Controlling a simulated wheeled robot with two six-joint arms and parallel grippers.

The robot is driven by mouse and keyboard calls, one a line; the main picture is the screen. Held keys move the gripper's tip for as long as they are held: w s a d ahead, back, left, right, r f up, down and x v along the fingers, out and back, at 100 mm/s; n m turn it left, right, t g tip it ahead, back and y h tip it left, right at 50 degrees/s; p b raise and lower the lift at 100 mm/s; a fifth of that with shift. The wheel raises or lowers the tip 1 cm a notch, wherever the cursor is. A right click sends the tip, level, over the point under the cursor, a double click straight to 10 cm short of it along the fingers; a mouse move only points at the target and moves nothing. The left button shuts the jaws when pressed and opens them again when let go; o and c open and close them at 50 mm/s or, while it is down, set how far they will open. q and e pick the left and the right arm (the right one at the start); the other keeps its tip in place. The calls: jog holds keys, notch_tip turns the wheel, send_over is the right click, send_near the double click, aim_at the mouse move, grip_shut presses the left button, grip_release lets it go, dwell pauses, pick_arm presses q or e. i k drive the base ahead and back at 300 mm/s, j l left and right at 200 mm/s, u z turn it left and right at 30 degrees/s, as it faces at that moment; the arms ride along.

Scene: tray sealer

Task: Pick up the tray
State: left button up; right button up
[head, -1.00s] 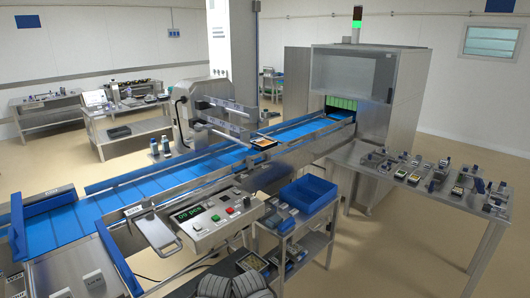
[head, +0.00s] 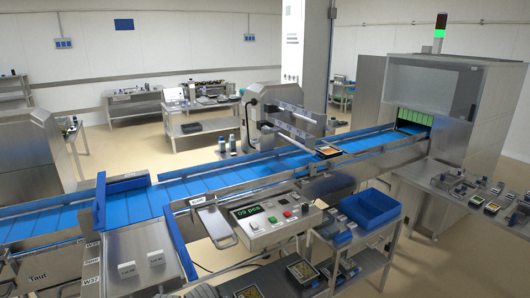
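Several small dark trays are in the head view, and I cannot tell which one is meant. One tray with orange-brown contents (head: 327,152) is on the blue conveyor (head: 190,187), beside the metal arm of the machine. Another filled tray (head: 302,271) lies on the low shelf in front of the conveyor, and one more (head: 247,292) is at the bottom edge, partly cut off. Smaller trays (head: 492,208) are on the right table. Neither of my grippers can be made out in this view.
A blue bin (head: 370,208) stands on a cart before the conveyor, next to the control box (head: 270,222) with its green display. The steel sealing cabinet (head: 437,88) is at the far right end. Floor is open behind the conveyor.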

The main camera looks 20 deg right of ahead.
aim_at(326, 152)
jog(key=u, duration=1.35)
jog(key=k+l, duration=0.1)
jog(key=l, duration=0.55)
jog(key=k+l, duration=0.1)
jog(key=l, duration=1.25)
jog(key=k+l, duration=0.15)
jog(key=l, duration=0.5)
jog(key=k+l, duration=0.1)
jog(key=l, duration=0.6)
jog(key=k+l, duration=0.1)
jog(key=l, duration=0.55)
jog(key=k+l, duration=0.1)
jog(key=l, duration=0.6)
